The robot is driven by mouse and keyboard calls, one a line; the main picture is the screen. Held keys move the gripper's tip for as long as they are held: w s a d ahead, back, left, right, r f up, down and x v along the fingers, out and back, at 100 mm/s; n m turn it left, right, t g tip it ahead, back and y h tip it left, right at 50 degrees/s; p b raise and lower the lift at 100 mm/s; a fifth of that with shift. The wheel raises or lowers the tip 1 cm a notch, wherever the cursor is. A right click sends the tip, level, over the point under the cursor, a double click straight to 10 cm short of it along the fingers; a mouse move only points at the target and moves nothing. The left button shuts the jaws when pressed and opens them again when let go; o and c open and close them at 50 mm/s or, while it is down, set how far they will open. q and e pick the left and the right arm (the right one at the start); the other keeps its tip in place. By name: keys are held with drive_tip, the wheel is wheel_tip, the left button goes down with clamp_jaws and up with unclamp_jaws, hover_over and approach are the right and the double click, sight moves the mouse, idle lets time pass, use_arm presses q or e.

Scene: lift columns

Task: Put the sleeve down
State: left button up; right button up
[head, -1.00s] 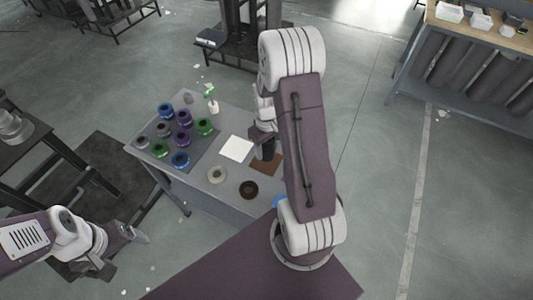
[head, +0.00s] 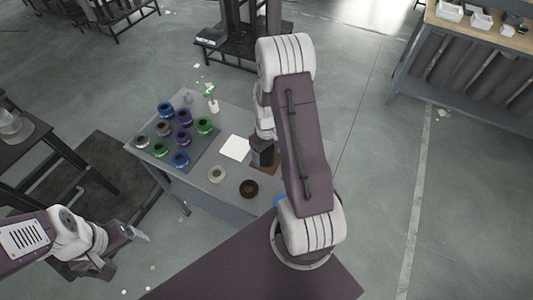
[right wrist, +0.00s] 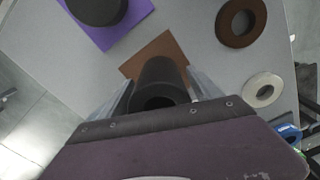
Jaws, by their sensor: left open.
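The sleeve (right wrist: 158,75) is a dark, hollow cylinder. In the right wrist view it stands between the fingers of my right gripper (right wrist: 158,88), which look shut on its sides. A brown square mat (right wrist: 154,48) shows beneath and beyond the sleeve; whether the sleeve touches it I cannot tell. In the head view my right gripper (head: 263,157) is over the table at the brown mat (head: 271,168), which is partly covered by my arm. My left gripper (head: 140,235) is open and empty at the lower left, off the table.
The grey table (head: 200,191) holds several coloured rings on a dark mat (head: 205,146), a white square (head: 235,148), a pale ring (head: 217,174) and a brown ring (head: 249,188). Another dark cylinder (right wrist: 97,8) stands on a purple mat (right wrist: 137,9) in the right wrist view.

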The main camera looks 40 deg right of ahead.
wheel_tip(320, 180, up, 12)
drive_tip(key=s+a+m+t, duration=0.1)
drive_tip(key=s+a, duration=0.7)
drive_tip(key=a, duration=0.5)
drive_tip(key=shift+s+a+r+p, duration=0.3)
drive_tip(key=shift+s+a, duration=0.05)
drive_tip(key=shift+s, duration=0.05)
drive_tip(key=shift+a, duration=0.1)
